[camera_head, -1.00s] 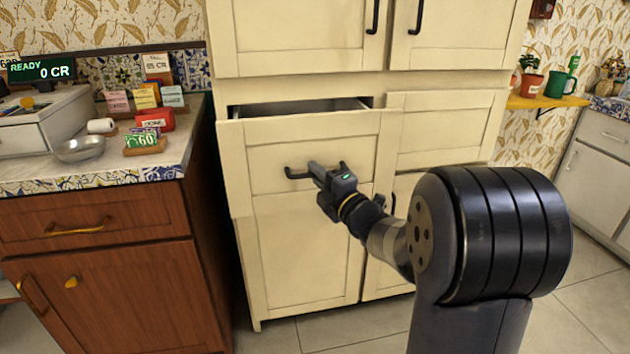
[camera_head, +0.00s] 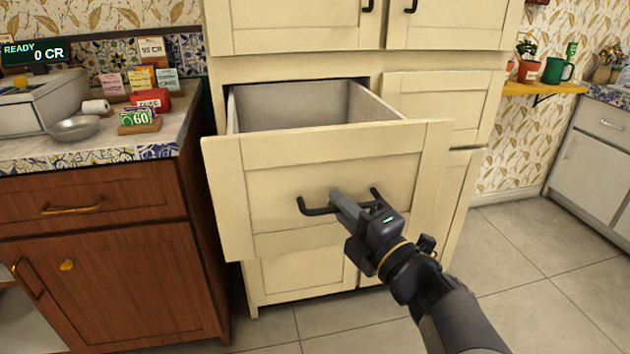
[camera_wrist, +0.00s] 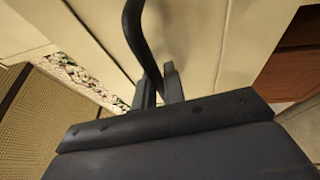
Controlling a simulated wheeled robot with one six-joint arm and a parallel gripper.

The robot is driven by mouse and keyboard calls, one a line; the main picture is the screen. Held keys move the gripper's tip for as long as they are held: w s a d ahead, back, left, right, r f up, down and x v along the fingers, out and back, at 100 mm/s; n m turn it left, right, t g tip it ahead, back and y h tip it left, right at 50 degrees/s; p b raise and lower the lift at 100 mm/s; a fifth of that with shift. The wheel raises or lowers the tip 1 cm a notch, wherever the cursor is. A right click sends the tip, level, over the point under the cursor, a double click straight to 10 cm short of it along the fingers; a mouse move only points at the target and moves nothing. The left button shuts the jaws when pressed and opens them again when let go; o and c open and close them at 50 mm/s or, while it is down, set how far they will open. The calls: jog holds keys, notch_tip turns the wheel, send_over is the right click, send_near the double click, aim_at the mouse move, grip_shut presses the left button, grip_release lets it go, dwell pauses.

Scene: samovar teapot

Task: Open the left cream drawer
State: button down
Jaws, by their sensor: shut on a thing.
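The left cream drawer (camera_head: 325,170) stands well out of the cream cabinet in the head view, and its pale inside (camera_head: 300,105) shows behind the front. The part of the inside that I can see is empty. My gripper (camera_head: 342,203) is shut on the drawer's dark bar handle (camera_head: 318,210), near its middle. In the wrist view the handle (camera_wrist: 135,30) runs down between the fingers of my gripper (camera_wrist: 160,88), with the cream drawer front (camera_wrist: 190,40) behind it.
A brown wooden cabinet (camera_head: 110,260) with a cluttered counter stands close on the left. The right cream drawer (camera_head: 445,105) is shut. A yellow shelf (camera_head: 545,89) with pots is on the right wall. The tiled floor (camera_head: 510,250) at right is clear.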

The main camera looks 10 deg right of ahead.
jog(key=shift+s, duration=0.3)
jog(key=c, duration=1.5)
grip_release()
jog(key=shift+f, duration=0.1)
